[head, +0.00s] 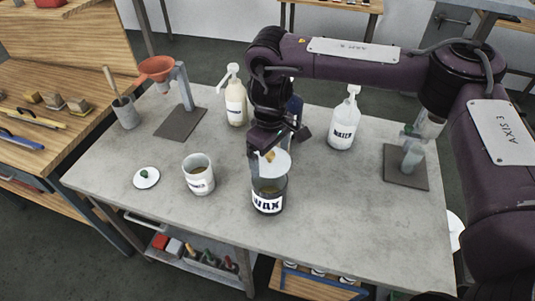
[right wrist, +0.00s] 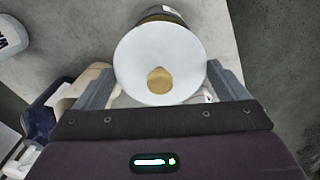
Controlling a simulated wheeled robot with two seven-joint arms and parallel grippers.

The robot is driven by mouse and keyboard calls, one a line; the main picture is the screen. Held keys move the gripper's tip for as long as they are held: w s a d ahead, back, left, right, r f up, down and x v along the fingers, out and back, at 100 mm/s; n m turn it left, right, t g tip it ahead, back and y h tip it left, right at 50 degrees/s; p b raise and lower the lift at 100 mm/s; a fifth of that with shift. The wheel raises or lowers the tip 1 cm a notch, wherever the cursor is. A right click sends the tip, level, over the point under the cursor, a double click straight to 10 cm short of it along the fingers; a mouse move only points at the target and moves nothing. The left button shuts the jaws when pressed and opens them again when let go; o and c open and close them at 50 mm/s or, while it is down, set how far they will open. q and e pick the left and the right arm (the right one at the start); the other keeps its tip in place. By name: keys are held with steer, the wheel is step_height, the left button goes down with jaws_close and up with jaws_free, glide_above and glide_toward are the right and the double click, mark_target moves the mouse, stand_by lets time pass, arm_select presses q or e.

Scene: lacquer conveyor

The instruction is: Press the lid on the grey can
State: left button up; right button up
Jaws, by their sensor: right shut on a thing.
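The dark grey can (head: 267,207) with a WAX label stands upright near the table's front edge; part of it shows behind the lid in the right wrist view (right wrist: 160,13). A white round lid with a tan knob (head: 276,165) is at the can's top; in the right wrist view the lid (right wrist: 160,50) lies between the fingers. My right gripper (head: 273,158) is shut on this lid. I cannot tell whether the lid touches the rim. My left gripper is not in view.
A light grey labelled pot (head: 198,187) and a white lid with a green knob (head: 147,183) are to the left. A funnel stand (head: 180,122), a pump bottle (head: 235,107) and a WATER bottle (head: 342,132) stand farther back. The table's front right is clear.

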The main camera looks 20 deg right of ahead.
mark_target(270, 163)
steer(key=shift+s+d+f+b, duration=0.15)
steer(key=shift+f+b, duration=0.15)
steer(key=shift+f, duration=0.15)
steer(key=shift+f+b, duration=0.25)
steer(key=shift+b, duration=0.1)
steer(key=f+b, duration=0.2)
steer(key=b, duration=0.1)
steer(key=shift+a+f, duration=0.25)
steer(key=shift+f, duration=0.15)
steer(key=shift+f+b, duration=0.25)
steer(key=shift+b, duration=0.05)
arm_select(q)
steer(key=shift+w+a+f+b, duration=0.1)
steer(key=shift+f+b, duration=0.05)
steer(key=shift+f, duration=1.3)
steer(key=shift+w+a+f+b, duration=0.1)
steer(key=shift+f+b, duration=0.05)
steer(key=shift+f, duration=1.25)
arm_select(e)
steer(key=shift+f, duration=0.7)
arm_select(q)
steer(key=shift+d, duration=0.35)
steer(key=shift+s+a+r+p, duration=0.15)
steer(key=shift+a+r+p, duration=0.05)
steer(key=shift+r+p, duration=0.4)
arm_select(e)
steer(key=shift+r, duration=0.1)
